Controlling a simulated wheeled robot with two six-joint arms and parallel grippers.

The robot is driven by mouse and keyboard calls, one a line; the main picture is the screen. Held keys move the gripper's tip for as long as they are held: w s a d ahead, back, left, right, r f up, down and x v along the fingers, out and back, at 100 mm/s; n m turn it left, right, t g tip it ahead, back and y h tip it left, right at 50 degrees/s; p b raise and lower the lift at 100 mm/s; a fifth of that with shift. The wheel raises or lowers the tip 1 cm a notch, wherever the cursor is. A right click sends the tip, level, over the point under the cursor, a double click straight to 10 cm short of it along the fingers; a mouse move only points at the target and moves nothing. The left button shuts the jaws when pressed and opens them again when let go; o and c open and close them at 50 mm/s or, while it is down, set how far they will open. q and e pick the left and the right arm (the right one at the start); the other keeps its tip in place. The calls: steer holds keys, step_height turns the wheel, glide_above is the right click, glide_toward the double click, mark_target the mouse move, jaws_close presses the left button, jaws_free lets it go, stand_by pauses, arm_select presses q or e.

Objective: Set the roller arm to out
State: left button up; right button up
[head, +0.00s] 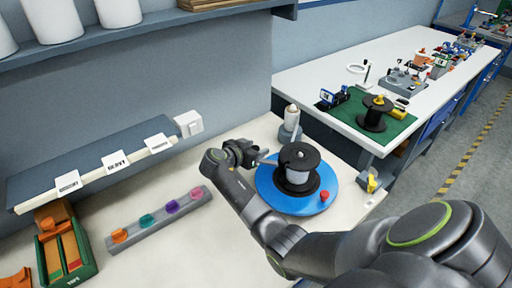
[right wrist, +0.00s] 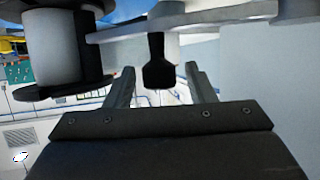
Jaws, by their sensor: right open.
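A black spool with pale thread (head: 297,165) stands on a round blue base (head: 268,188) with a red knob (head: 324,195); the spool also shows at the left of the right wrist view (right wrist: 62,50). A grey lever, seemingly the roller arm (right wrist: 195,22), crosses the top of the right wrist view. A black handle (right wrist: 157,65) hangs from it. My right gripper (head: 257,157) is left of the spool; its open fingers (right wrist: 160,85) stand on either side of the handle, with gaps showing. Labels for the lever's positions cannot be made out. My left gripper is not in view.
A post with a pale top (head: 291,117) stands behind the spool. A grey rail with several coloured knobs (head: 160,218) lies to the left, below a shelf with white labels (head: 115,159). Another bench with a green mat (head: 350,108) stands at the right.

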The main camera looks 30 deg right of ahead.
jaws_close()
steer(key=shift+w+d, duration=0.1)
steer(key=shift+w+d+n+t+y, duration=0.3)
steer(key=shift+w+d+n+t, duration=0.15)
steer(key=shift+n+t, duration=0.4)
steer(key=w+d+n+t+y+p, duration=0.1)
steer(key=w+d+n+t+y, duration=0.1)
steer(key=w+n+t+y, duration=0.5)
steer(key=shift+w+d+n+y, duration=0.3)
steer(key=shift+n+y, duration=0.2)
steer(key=shift+n, duration=0.45)
steer(key=shift+a+r, duration=0.1)
steer(key=shift+r, duration=0.05)
